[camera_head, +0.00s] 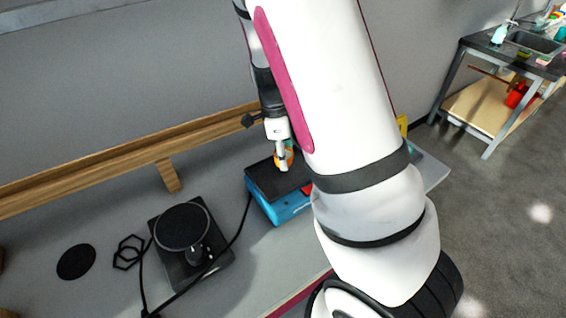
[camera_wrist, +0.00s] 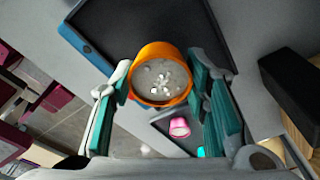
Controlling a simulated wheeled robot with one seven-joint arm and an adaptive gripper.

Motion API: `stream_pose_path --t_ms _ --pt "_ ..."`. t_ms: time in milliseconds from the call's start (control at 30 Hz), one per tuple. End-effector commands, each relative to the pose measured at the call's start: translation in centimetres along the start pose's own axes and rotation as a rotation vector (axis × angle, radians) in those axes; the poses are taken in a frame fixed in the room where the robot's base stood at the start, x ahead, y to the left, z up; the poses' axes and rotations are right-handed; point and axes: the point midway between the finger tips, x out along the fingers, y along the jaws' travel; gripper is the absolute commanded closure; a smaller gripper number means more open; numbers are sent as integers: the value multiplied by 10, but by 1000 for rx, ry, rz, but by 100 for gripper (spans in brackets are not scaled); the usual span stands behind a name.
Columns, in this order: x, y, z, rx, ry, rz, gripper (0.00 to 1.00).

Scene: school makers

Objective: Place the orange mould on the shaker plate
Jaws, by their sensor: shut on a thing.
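The orange mould (camera_wrist: 160,54) is a round cup holding a grey mix with white bits. It sits between the fingers of my gripper (camera_wrist: 160,88), which is shut on it. In the head view the mould (camera_head: 290,158) and my gripper (camera_head: 283,160) appear over the far part of the shaker plate. The shaker plate (camera_head: 268,183) is a black top on a blue box; its right side is hidden by my arm. In the wrist view the plate (camera_wrist: 185,25) lies beyond the mould. I cannot tell whether the mould touches it.
A black device with a round top (camera_head: 182,226) stands left of the shaker, with a cable between. A black disc (camera_head: 76,262) and a hexagonal frame (camera_head: 129,252) lie further left. A wooden rail (camera_head: 110,165) runs behind. A pink cup (camera_wrist: 179,128) shows in the wrist view.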

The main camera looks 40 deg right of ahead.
Motion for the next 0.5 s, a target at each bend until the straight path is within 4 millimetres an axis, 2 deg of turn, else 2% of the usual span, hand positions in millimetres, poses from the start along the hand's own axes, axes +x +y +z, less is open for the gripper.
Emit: stream_pose_path --t_ms 133,333,500 --pt "9 -1 1 1 2 3 86" --pt "34 0 4 0 1 3 86" --pt "35 -1 5 0 0 1 86"
